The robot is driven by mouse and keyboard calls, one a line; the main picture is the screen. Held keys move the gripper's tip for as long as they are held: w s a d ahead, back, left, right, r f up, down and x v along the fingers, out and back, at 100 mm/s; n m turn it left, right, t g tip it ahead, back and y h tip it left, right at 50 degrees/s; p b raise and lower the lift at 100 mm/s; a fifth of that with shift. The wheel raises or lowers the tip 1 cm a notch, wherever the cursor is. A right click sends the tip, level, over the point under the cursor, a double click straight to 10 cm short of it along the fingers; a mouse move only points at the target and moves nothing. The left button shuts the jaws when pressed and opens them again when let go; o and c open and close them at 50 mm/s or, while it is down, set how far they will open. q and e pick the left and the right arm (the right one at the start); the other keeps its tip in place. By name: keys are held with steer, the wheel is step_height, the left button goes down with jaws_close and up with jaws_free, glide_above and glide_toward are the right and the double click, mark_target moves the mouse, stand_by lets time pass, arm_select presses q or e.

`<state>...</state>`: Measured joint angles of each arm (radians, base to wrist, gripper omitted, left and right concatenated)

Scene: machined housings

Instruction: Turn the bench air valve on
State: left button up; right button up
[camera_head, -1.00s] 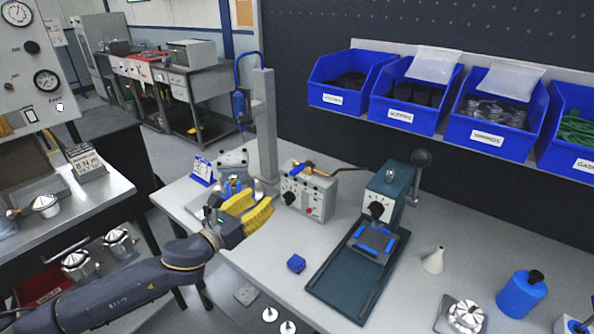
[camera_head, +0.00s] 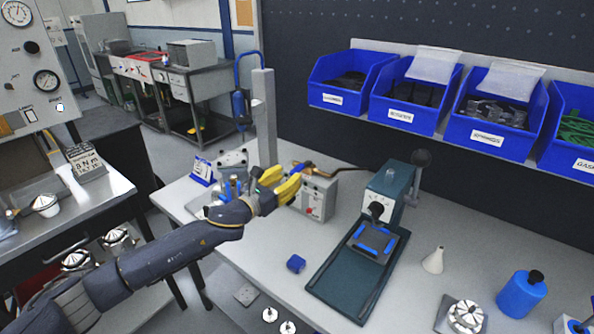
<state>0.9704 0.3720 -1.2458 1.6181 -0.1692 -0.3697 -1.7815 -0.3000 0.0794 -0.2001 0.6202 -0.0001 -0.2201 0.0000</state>
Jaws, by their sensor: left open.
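A light grey box (camera_head: 318,200) with a dial, a red button and a small fitting on top stands on the bench, left of the teal press. A small brass-coloured and blue fitting (camera_head: 300,167) with a dark handle or pipe running right shows at its top; it looks like the air valve, but its setting is too small to tell. My left gripper (camera_head: 289,179) has yellow fingers. It is open, at the box's upper left edge, its fingers pointing right towards the fitting. I cannot tell whether it touches. The fingers hide part of the box's left side. My right gripper is not in view.
A grey post (camera_head: 264,120) with a blue hose stands behind the gripper. The teal press (camera_head: 384,195) stands to the right. A small blue block (camera_head: 296,264), a white cone (camera_head: 434,260) and a blue bottle (camera_head: 521,295) sit on the bench. Blue bins (camera_head: 405,108) hang behind.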

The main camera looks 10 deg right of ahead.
mark_target(301, 167)
arm_select(q)
steer(key=shift+x, duration=2.5)
steer(key=shift+c, duration=0.2)
jaws_close()
steer(key=shift+r, duration=0.15)
